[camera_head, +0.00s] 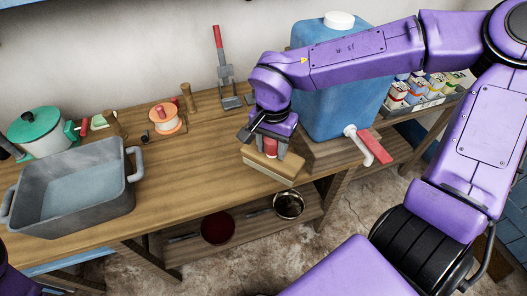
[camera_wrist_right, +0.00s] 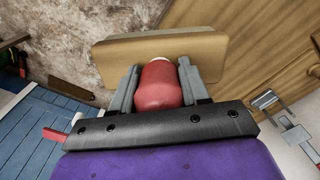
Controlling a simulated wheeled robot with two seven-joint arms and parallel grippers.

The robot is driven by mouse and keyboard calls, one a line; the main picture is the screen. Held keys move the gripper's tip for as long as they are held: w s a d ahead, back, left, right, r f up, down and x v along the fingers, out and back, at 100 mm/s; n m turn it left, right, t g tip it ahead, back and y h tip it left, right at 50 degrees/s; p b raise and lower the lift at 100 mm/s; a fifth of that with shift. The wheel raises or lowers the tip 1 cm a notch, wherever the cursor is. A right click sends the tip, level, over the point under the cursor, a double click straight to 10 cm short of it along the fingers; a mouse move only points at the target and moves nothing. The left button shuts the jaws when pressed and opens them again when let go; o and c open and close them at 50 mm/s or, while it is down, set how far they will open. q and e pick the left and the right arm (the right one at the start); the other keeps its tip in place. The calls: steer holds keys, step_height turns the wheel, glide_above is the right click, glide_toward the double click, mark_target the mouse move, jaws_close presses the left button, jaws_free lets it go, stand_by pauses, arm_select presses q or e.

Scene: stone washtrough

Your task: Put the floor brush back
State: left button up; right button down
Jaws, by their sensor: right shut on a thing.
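The floor brush (camera_head: 273,167) shows in the head view as a pale wooden block with a red grip, at the front edge of the wooden table (camera_head: 190,162). My right gripper (camera_head: 271,146) comes down over it and is shut on the red grip. In the right wrist view the red grip of the brush (camera_wrist_right: 163,86) sits between the two grey fingers of my right gripper (camera_wrist_right: 160,92), with the wooden block beyond them. I cannot tell whether the block touches the table top; its underside is hidden. My left gripper is not in view.
A blue water tank (camera_head: 335,95) with a red-handled tap (camera_head: 372,146) stands right of my gripper. A grey basin (camera_head: 72,190), a green-lidded pot (camera_head: 38,132) and a cord reel (camera_head: 167,118) stand to the left. The table between basin and brush is clear.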

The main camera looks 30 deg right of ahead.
steer(key=shift+s+d+r+m, duration=0.15)
steer(key=shift+s+r+m, duration=0.35)
steer(key=shift+s, duration=0.1)
steer(key=shift+s+d+r+m, duration=0.15)
steer(key=shift+s+r+m, duration=0.2)
steer(key=shift+s+m, duration=0.2)
steer(key=shift+s+d+m, duration=0.15)
steer(key=shift+d+m, duration=0.05)
steer(key=shift+m, duration=0.25)
steer(key=w+d+f+p, duration=0.1)
steer(key=w+f, duration=0.3)
steer(key=w+d+f+p, duration=0.1)
steer(key=w+d+f, duration=0.1)
steer(key=w+f, duration=0.3)
steer(key=w+d+f+p, duration=0.2)
steer(key=w+f, duration=0.2)
steer(key=w, duration=0.1)
steer(key=shift+w+f, duration=0.15)
steer(key=shift+f, duration=0.1)
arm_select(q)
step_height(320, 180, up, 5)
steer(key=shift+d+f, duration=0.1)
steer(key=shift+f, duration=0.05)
arm_select(e)
steer(key=shift+f, duration=0.1)
